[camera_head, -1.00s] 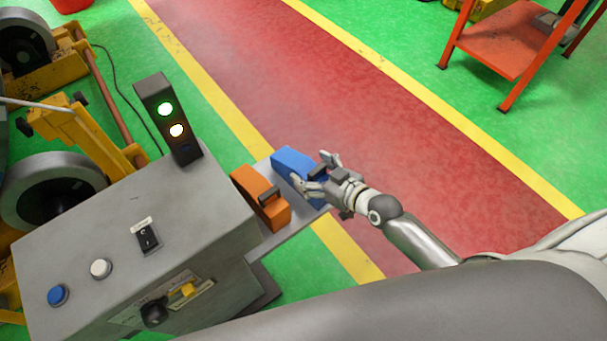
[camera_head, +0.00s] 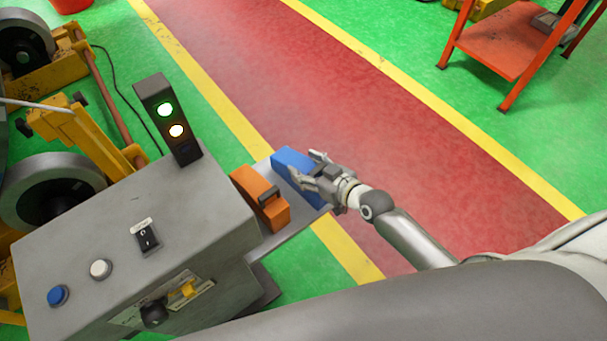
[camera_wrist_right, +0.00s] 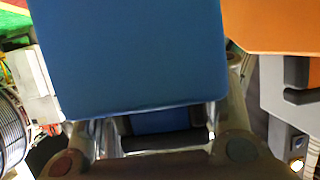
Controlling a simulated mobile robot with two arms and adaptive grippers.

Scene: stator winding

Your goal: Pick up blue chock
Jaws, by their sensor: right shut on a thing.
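The blue chock (camera_head: 293,160) sits on the small grey shelf (camera_head: 259,242) at the side of the grey control box. My right gripper (camera_head: 318,181) is at the chock's right end and shut on it, covering part of the chock and its handle. In the right wrist view the blue chock (camera_wrist_right: 135,60) fills the middle, with my right gripper's fingers (camera_wrist_right: 165,130) on both sides of its lower part. I cannot tell whether the chock touches the shelf. My left gripper is not in view.
An orange chock (camera_head: 258,195) stands close beside the blue one on the left. The grey control box (camera_head: 130,225) with buttons and a signal light (camera_head: 170,118) is to the left. The red walkway (camera_head: 400,150) beyond is clear.

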